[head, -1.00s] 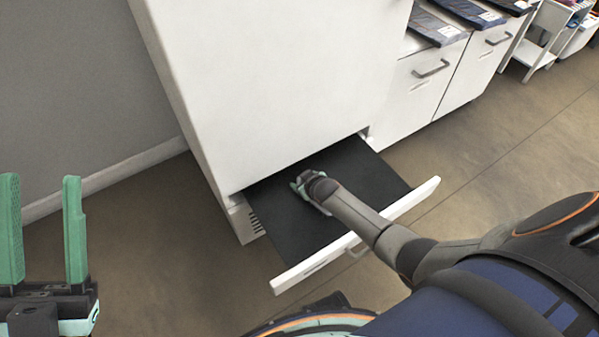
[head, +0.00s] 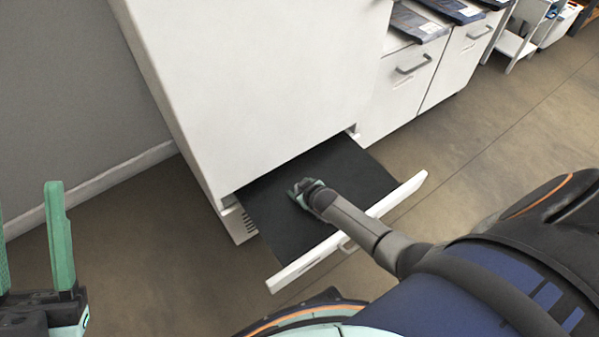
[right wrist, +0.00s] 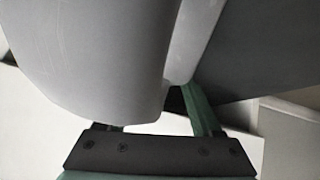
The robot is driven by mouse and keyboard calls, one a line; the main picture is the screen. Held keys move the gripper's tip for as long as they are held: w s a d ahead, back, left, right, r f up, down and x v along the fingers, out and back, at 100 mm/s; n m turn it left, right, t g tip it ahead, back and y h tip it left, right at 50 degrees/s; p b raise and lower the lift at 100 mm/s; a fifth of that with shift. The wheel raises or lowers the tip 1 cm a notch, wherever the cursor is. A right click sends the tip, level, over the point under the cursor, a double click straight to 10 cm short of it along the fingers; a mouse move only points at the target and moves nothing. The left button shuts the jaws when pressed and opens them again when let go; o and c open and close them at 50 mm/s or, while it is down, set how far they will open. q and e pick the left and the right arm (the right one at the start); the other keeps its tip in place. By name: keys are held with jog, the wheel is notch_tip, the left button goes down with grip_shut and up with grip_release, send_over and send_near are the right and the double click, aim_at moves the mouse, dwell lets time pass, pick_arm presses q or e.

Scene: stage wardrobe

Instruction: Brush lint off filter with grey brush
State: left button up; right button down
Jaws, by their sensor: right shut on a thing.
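The filter (head: 352,172) is a flat dark sheet in a white pulled-out drawer (head: 388,204) at the bottom of a white cabinet. My right gripper (head: 298,191) is low over the middle of the filter and shut on the grey brush. In the right wrist view the brush (right wrist: 90,50) is a large smooth grey body filling the upper left, with a green finger beside it. The brush's underside is hidden, so I cannot tell whether it touches the filter. I cannot make out lint. My left gripper (head: 30,245) is open and empty at the left edge.
The white cabinet (head: 250,80) rises directly behind the drawer. White cupboards (head: 405,90) with dark folded items on top stand to its right, and a white cart (head: 515,45) is farther back. The brown floor (head: 490,170) right of the drawer is clear.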

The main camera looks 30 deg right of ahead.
jog(key=shift+s+f, duration=0.25)
jog(key=shift+f, duration=0.05)
jog(key=shift+r+p, duration=0.4)
jog(key=shift+w+r+p, duration=0.2)
jog(key=shift+r+p, duration=0.4)
jog(key=shift+r, duration=0.15)
jog(key=shift+r+p, duration=0.55)
pick_arm(q)
jog(key=w+a+f+n+g+y, duration=0.2)
jog(key=w+f+n+y, duration=0.5)
jog(key=f, duration=0.4)
pick_arm(e)
jog(key=shift+r, duration=0.25)
jog(key=shift+r+p, duration=0.2)
jog(key=shift+p, duration=0.25)
jog(key=shift+r+p, duration=0.95)
jog(key=shift+r, duration=0.1)
pick_arm(q)
notch_tip(320, 180, down, 15)
jog(key=s+n+g+y, duration=0.1)
jog(key=s+g+y, duration=0.1)
jog(key=g+y, duration=0.2)
jog(key=shift+a+r+n+g, duration=0.2)
jog(key=shift+a+n+g, duration=0.2)
jog(key=shift+g, duration=0.8)
